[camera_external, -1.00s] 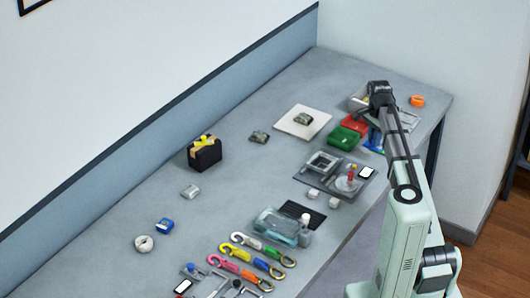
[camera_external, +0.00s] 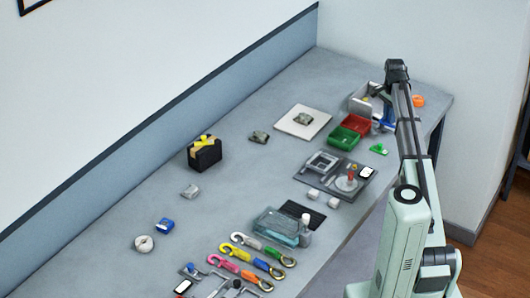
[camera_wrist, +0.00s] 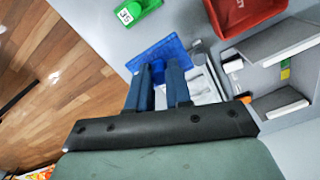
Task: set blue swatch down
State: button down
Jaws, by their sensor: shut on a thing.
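The blue swatch (camera_wrist: 160,52) is a flat, textured blue piece at the fingertips of my gripper (camera_wrist: 159,70) in the wrist view. My gripper is shut on it; the fingers hide its near part. In the external view my gripper (camera_external: 387,126) is at the far right of the table, to the right of the red bin, partly behind my arm. The swatch is hard to separate from the blue fingers there. I cannot tell whether it touches the table.
The red bin (camera_external: 362,125) and green bin (camera_external: 342,138) stand left of my gripper. A grey divided tray (camera_wrist: 257,78) is close on the right in the wrist view.

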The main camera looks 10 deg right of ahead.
aim_at(386, 142)
jog(key=shift+f, duration=4.4)
jog(key=c, duration=1)
grip_release()
jog(key=shift+f, duration=0.1)
jog(key=shift+c, duration=0.2)
notch_tip(386, 142, up, 12)
jog(key=shift+r, duration=0.15)
